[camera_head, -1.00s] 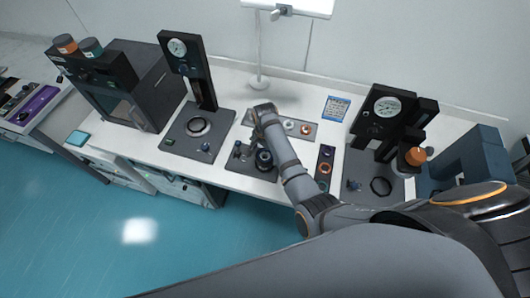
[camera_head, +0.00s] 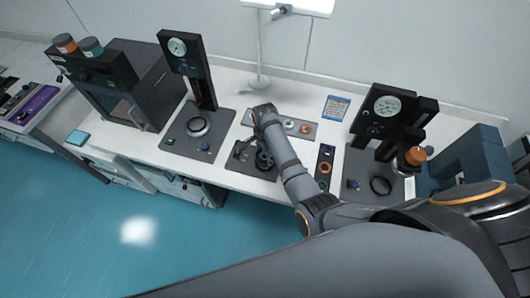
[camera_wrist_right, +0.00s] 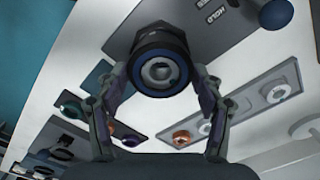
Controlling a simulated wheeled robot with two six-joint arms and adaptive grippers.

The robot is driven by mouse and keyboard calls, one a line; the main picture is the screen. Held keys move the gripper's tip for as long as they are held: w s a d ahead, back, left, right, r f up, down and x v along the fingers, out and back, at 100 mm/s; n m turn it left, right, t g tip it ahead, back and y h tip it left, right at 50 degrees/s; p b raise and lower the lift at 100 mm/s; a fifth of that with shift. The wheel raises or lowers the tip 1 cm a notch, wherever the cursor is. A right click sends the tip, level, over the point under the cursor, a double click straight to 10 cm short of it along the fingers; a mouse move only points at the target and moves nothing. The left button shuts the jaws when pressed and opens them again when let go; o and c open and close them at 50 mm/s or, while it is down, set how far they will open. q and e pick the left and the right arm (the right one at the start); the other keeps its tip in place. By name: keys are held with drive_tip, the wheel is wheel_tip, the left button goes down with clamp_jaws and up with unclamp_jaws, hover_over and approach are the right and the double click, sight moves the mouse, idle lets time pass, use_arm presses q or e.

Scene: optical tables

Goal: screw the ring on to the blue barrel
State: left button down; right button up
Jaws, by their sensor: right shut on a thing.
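My right gripper (camera_wrist_right: 160,78) is shut on a dark round part, with one finger on each side. The part stands on a dark base plate (camera_wrist_right: 205,38). Its near end shows a dark annulus with a blue band (camera_wrist_right: 160,53) around a silver centre. I cannot tell where the ring ends and the blue barrel begins, or whether they are threaded together. In the head view my right gripper (camera_head: 264,158) is over the middle plate (camera_head: 243,166), largely hidden by my own arm. My left gripper is not in view.
A grey tray (camera_head: 311,139) with small rings lies behind my gripper; a dark strip (camera_head: 326,155) with more rings is to the right. Gauge stands (camera_head: 184,75) (camera_head: 385,113) flank the area. A dark blue knob (camera_wrist_right: 275,14) is near the plate's edge in the wrist view.

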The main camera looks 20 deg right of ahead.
drive_tip(key=m, duration=1.3)
drive_tip(key=o, duration=1.5)
drive_tip(key=shift+c, duration=0.8)
